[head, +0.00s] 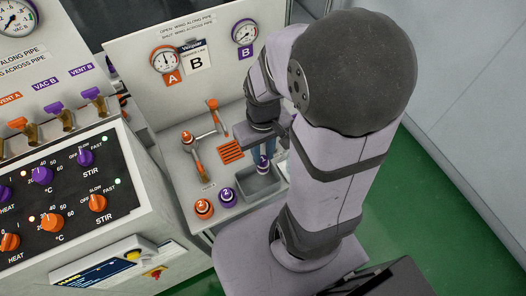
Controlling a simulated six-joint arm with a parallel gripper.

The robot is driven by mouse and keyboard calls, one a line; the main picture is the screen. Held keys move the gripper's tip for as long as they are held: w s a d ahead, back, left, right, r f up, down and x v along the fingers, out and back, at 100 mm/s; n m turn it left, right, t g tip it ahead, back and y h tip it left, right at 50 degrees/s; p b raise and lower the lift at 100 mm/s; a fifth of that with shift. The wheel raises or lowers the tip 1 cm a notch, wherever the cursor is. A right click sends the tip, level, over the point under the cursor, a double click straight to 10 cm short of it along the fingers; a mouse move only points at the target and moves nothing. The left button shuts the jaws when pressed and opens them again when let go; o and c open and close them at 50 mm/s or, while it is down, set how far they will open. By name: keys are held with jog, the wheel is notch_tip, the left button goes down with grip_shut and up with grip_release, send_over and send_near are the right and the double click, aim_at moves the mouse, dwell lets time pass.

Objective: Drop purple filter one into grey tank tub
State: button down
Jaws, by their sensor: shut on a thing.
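Purple filter one (262,164) is small, with a white label that appears to carry a "1". My gripper (264,154) points down and is shut on it. The filter is over the grey tank tub (268,187), an open rectangular box near the bench's front right. From this angle I cannot tell how far the filter is above the tub floor, or whether it is within the rim. My arm covers the area to the right of the tub.
Purple filter two (227,196) and orange filter two (204,208) stand left of the tub. An orange-handled pipe fitting (205,135) and an orange slotted grate (231,152) lie behind. A gauge panel (190,60) rises at the back; a control box (75,195) stands left.

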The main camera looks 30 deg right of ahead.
aim_at(263, 159)
jog(key=shift+f, duration=0.3)
jog(key=c, duration=1.5)
grip_release()
jog(key=shift+r, duration=0.15)
jog(key=shift+r, duration=3.55)
jog(key=a+f, duration=0.1)
jog(key=s+a+f, duration=0.1)
jog(key=f, duration=0.1)
jog(key=s+a+f, duration=0.1)
jog(key=f, duration=0.1)
jog(key=shift+s+a+f, duration=0.1)
jog(key=shift+a+f, duration=0.15)
jog(key=shift+a, duration=0.15)
